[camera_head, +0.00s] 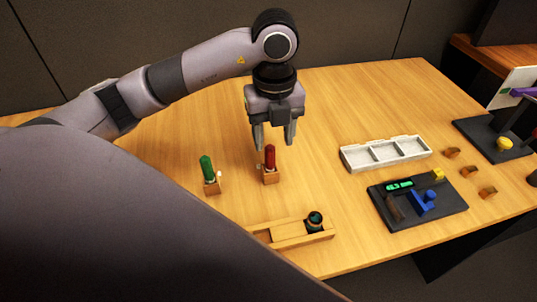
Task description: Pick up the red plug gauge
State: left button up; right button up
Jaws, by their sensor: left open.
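The red plug gauge (270,156) stands upright in a small wooden block (271,178) near the middle of the table. My left gripper (274,147) points down with its fingers open, just above and around the top of the red gauge in the picture. Whether the fingers touch it cannot be told. A green plug gauge (206,167) stands in a similar wooden block (212,187) to the left. My right gripper is not in view.
A wooden fixture (290,233) with a dark round part (315,220) lies at the front. A white three-compartment tray (385,152) and a dark panel (418,208) with coloured parts lie right. Small brown pieces (470,172) lie beyond. The table (190,125) is clear behind the green gauge.

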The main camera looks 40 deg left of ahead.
aim_at(270, 147)
pick_arm(q)
jog(key=f, duration=0.6)
jog(key=shift+s+a, duration=0.1)
jog(key=shift+a, duration=0.25)
grip_shut()
